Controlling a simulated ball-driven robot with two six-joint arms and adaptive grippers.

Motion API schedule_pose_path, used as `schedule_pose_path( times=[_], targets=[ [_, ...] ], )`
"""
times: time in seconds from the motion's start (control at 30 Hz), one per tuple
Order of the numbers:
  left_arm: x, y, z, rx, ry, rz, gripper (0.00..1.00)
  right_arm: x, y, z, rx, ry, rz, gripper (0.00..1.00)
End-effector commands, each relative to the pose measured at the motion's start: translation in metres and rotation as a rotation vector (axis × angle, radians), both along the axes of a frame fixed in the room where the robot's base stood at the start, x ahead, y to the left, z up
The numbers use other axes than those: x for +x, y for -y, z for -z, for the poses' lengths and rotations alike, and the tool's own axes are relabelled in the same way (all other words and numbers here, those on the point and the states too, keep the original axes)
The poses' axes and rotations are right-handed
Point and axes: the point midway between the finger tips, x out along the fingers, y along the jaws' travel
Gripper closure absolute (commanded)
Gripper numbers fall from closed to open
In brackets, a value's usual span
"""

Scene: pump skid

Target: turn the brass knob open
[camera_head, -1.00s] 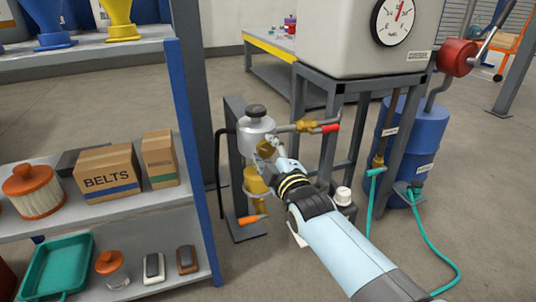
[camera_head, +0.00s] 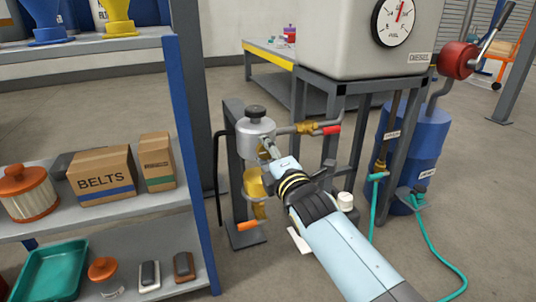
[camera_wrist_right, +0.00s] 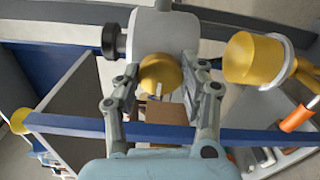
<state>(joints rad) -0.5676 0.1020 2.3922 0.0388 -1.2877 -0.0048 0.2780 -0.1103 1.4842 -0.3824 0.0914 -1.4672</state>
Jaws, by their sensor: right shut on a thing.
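The brass knob (camera_wrist_right: 160,75) is a round brass piece on the side of a grey filter housing (camera_head: 256,135) with a black cap. My right gripper (camera_wrist_right: 160,80) has one finger on each side of the knob and is shut on it. In the head view my right gripper (camera_head: 266,149) reaches the front of the housing and hides most of the knob. A yellow bowl (camera_wrist_right: 250,58) lies beside the knob in the wrist view and below the housing in the head view. My left gripper is not in view.
An orange-handled valve (camera_head: 247,225) sits below the bowl. A pipe with a red-handled valve (camera_head: 329,130) runs right from the housing. A shelf with a belts box (camera_head: 101,175) stands at left, a blue drum (camera_head: 425,135) at right. Open floor lies in front.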

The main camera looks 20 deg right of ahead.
Motion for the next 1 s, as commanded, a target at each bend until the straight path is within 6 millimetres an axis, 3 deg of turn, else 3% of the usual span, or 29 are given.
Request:
schedule_pose_path(
  times=[0.37,0.4,0.57,0.87,1.0],
  targets=[
    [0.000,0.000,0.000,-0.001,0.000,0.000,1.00,-0.001,0.000,0.002,-0.006,-0.005,0.000,0.90],
    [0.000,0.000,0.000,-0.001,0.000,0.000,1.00,-0.001,0.000,0.003,-0.006,-0.005,0.000,0.57],
    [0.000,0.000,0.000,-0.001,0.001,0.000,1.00,-0.001,0.000,0.002,-0.005,-0.004,0.000,0.36],
    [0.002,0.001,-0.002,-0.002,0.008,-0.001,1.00,-0.002,0.000,0.001,-0.005,-0.002,0.000,0.34],
    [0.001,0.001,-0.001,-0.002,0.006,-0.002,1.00,-0.016,0.000,0.002,-0.007,-0.003,0.001,0.34]
  ],
)
